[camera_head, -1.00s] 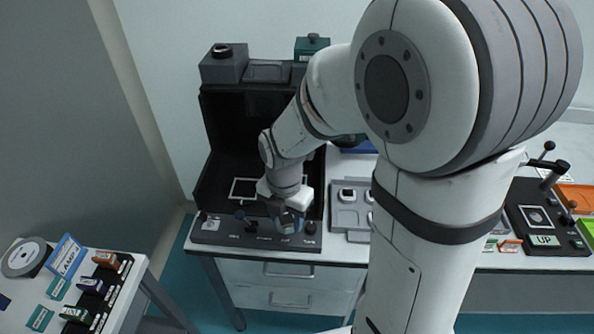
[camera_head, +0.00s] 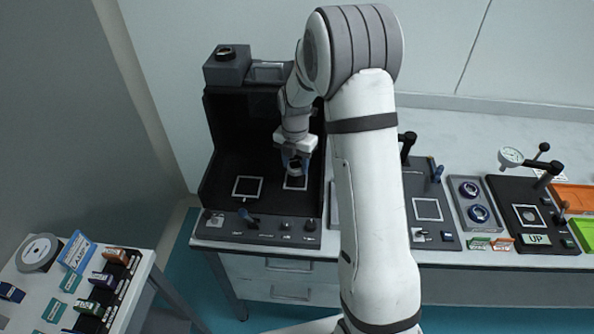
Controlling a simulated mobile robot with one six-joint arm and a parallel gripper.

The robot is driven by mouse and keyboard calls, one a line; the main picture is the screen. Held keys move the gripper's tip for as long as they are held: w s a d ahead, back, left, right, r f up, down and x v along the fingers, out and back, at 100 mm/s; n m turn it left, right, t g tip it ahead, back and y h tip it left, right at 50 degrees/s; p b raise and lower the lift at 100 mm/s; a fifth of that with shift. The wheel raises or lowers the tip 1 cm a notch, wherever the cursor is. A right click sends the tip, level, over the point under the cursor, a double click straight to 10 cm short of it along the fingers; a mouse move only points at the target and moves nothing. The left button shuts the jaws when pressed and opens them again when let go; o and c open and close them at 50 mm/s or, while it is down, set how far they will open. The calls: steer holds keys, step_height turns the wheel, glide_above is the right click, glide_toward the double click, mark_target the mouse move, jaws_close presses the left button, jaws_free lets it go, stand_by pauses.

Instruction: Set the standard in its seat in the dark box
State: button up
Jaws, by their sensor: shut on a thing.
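The dark box (camera_head: 263,127) is black, open at the front, and stands on the left of the bench. Its floor has a left white square outline (camera_head: 247,188) and a right one (camera_head: 296,186). My gripper (camera_head: 295,168) is inside the box, pointing down over the right square. It is shut on a small round dark piece, which I take for the standard (camera_head: 296,170). The fingers partly hide it, and I cannot tell whether it touches the floor. The right square is partly covered by gripper and piece. The left square is bare.
A control panel (camera_head: 257,229) with knobs and a blue lever runs along the box's front. My arm hides the bench right of the box. Further right are a tray with two round pieces (camera_head: 469,204) and a dial-gauge station (camera_head: 530,215). A side table (camera_head: 145,285) stands at front left.

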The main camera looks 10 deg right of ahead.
mark_target(296, 184)
step_height(296, 184, down, 4)
steer(key=shift+f+p, duration=0.15)
steer(key=shift+p, duration=0.25)
steer(key=shift+w+f, duration=0.25)
steer(key=shift+f, duration=0.15)
steer(key=shift+s+f+b, duration=0.3)
steer(key=shift+f+b, duration=0.1)
steer(key=shift+f, duration=0.2)
steer(key=o, duration=1.2)
steer(key=shift+s, duration=0.15)
steer(key=shift+o, duration=0.4)
steer(key=r, duration=0.8)
steer(key=shift+w+r, duration=0.35)
steer(key=shift+r, duration=0.05)
